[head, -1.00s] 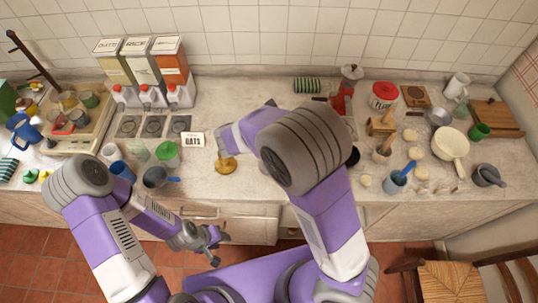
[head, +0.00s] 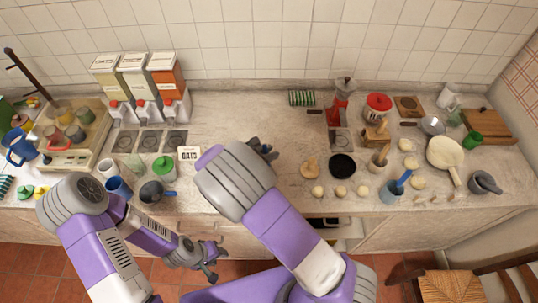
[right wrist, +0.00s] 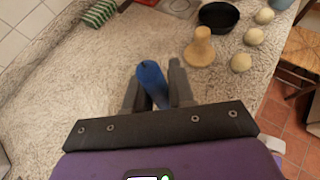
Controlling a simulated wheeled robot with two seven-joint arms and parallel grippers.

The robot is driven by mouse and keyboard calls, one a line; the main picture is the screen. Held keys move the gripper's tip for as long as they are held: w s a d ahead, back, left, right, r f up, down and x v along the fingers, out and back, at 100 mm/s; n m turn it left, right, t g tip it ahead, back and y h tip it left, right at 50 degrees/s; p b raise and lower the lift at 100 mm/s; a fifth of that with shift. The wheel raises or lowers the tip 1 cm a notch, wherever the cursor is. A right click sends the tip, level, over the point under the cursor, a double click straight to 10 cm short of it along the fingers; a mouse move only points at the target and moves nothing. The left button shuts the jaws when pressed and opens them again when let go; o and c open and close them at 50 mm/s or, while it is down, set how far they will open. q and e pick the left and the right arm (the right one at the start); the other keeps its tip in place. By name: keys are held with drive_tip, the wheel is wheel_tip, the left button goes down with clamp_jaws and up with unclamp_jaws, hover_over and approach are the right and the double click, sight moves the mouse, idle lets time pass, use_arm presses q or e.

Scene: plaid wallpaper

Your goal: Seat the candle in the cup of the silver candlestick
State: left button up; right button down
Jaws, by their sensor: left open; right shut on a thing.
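My right gripper (head: 268,149) is over the middle of the counter; it also shows in the right wrist view (right wrist: 158,88). It is shut on the candle (right wrist: 151,84), a blue piece that stands between the fingers, with a small dark spot at its top. I cannot pick out the silver candlestick in either view; my right arm covers part of the counter. A tan, wide-based wooden piece (head: 310,166) stands to the right of the right gripper and shows in the right wrist view (right wrist: 199,46). My left gripper (head: 213,262) is open and empty, low in front of the counter.
A black pan (head: 342,166) and several pale round pieces lie right of the wooden piece. A label card (head: 189,153) and a green-lidded jar (head: 164,168) stand to the left. A green striped thing (head: 302,98) lies at the back. The back middle of the counter is clear.

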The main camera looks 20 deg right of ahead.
drive_tip(key=shift+s+f, duration=0.25)
drive_tip(key=shift+f, duration=0.5)
drive_tip(key=c, duration=1.3)
unclamp_jaws()
drive_tip(key=shift+d, duration=0.1)
drive_tip(key=o, duration=0.3)
drive_tip(key=shift+w+d+f, duration=0.1)
drive_tip(key=shift+w+d, duration=0.05)
drive_tip(key=shift+w, duration=0.2)
drive_tip(key=shift+s+r, duration=0.1)
drive_tip(key=shift+r, duration=0.15)
drive_tip(key=v, duration=1.2)
drive_tip(key=shift+r, duration=0.1)
